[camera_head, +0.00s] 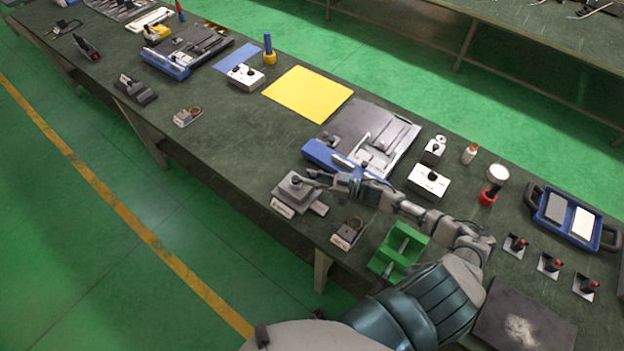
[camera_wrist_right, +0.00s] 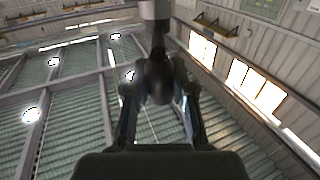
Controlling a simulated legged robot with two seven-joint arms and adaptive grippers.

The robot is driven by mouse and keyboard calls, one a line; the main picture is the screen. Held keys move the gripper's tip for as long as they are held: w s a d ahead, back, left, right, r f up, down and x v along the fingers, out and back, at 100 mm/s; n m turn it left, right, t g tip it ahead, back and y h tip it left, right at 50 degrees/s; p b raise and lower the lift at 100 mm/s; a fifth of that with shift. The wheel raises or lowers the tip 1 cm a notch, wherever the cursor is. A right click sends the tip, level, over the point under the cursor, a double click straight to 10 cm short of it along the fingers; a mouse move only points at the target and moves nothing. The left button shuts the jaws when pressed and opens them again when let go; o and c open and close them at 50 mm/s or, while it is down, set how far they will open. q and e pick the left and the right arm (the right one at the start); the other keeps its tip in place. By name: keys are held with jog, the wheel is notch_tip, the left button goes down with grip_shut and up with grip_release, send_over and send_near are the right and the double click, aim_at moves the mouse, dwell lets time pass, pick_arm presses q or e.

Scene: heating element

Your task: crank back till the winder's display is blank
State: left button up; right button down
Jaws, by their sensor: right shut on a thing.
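The winder (camera_head: 291,194) is a small grey block on a base plate near the table's front edge, with a pale panel on its front. The panel is too small to read, so I cannot tell whether its display is blank. My right gripper (camera_head: 311,179) reaches in from the right at the winder's top. In the right wrist view, the gripper (camera_wrist_right: 158,95) is shut on a dark rounded crank knob (camera_wrist_right: 160,78), with a grey part above it. The fingers partly hide the crank in the head view. My left gripper is not in view.
Right of the winder are a small grey block with a brown ring (camera_head: 349,232) and a green fixture (camera_head: 396,251). A blue-and-grey machine (camera_head: 331,157) stands close behind. A yellow sheet (camera_head: 308,94) lies farther back.

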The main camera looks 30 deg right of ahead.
jog(key=shift+s+f, duration=0.25)
jog(key=shift+f, duration=0.3)
jog(key=shift+s, duration=0.1)
jog(key=shift+s+a+r+n+g+y+b, duration=0.15)
jog(key=shift+a+n+g+y+b, duration=0.25)
jog(key=shift+b, duration=0.4)
jog(key=shift+d+r, duration=0.1)
jog(key=shift+r, duration=0.05)
pick_arm(q)
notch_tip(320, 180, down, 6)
jog(key=b, duration=0.5)
pick_arm(e)
jog(key=n+g+y, duration=0.1)
jog(key=w+d+n+g, duration=0.1)
jog(key=shift+w+d+f+g+y, duration=0.1)
jog(key=shift+w+f+g+y, duration=0.2)
jog(key=shift+f+y, duration=0.1)
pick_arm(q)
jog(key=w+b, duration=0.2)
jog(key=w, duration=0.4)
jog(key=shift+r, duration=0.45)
pick_arm(e)
jog(key=n+g, duration=0.1)
jog(key=r+g+y, duration=0.1)
jog(key=shift+w+d+n+g, duration=0.2)
jog(key=shift+n+g, duration=0.1)
jog(key=shift+n, duration=0.1)
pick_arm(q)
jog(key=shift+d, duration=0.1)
